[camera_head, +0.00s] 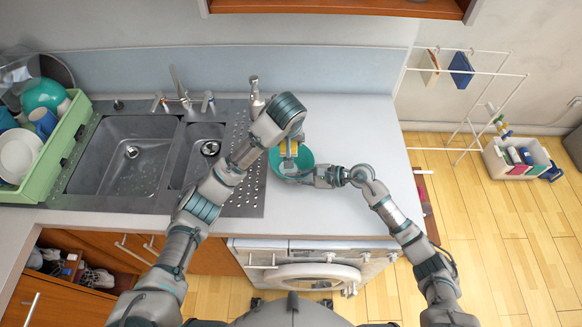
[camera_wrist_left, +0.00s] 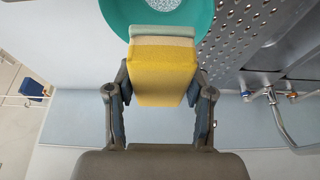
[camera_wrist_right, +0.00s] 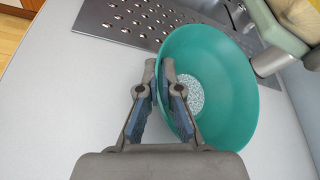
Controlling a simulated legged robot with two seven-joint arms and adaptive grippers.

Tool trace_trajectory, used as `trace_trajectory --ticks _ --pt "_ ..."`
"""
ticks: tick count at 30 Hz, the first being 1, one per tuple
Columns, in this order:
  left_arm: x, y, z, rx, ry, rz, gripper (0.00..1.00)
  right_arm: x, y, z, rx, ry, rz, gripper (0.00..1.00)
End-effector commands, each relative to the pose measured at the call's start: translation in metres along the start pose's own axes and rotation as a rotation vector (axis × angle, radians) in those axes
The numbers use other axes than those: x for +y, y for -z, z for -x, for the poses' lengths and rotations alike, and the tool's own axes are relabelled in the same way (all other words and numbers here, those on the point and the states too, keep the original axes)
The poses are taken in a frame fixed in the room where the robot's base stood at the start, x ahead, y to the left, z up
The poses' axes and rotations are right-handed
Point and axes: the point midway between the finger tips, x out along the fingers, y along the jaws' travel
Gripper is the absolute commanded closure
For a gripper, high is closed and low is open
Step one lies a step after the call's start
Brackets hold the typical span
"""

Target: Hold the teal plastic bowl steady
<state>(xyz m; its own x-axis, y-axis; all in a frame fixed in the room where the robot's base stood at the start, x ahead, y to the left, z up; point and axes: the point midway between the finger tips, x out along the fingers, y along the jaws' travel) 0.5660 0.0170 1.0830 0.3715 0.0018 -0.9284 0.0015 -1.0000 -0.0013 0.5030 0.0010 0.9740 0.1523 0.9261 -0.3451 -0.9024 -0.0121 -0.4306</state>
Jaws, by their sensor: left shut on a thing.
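The teal plastic bowl (camera_head: 306,158) is on the grey counter, right of the sink's drainer; its hollow shows in the right wrist view (camera_wrist_right: 225,90). My right gripper (camera_wrist_right: 160,80) is shut on the near rim, one finger inside the bowl and one outside. In the head view, my right gripper (camera_head: 296,176) partly covers the bowl. My left gripper (camera_wrist_left: 160,95) is shut on a yellow sponge (camera_wrist_left: 162,72) with a pale green layer. The sponge is over the bowl in the left wrist view; whether it touches the bowl cannot be told.
A double sink (camera_head: 122,160) with a perforated drainer (camera_head: 243,190) lies to the left. A green dish rack (camera_head: 50,158) with dishes stands at the far left. A soap dispenser (camera_head: 256,98) stands behind my left arm. The counter (camera_head: 365,130) right of the bowl is clear.

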Motion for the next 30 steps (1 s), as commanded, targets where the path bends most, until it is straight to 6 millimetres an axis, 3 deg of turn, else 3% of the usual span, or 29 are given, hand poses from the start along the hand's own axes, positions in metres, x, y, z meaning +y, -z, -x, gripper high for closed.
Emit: trace_trajectory --ticks 4,18,30 --pt "-0.009 0.001 0.001 0.001 0.001 0.0 1.0 0.001 0.001 -0.001 0.001 -0.002 -0.003 1.0" --pt "0.022 0.001 0.005 0.001 0.001 -0.001 1.0 0.001 0.001 0.0 0.0 -0.002 -0.002 1.0" --pt "-0.006 0.004 0.008 0.001 0.002 0.001 1.0 0.001 0.001 -0.001 0.001 -0.002 -0.002 1.0"
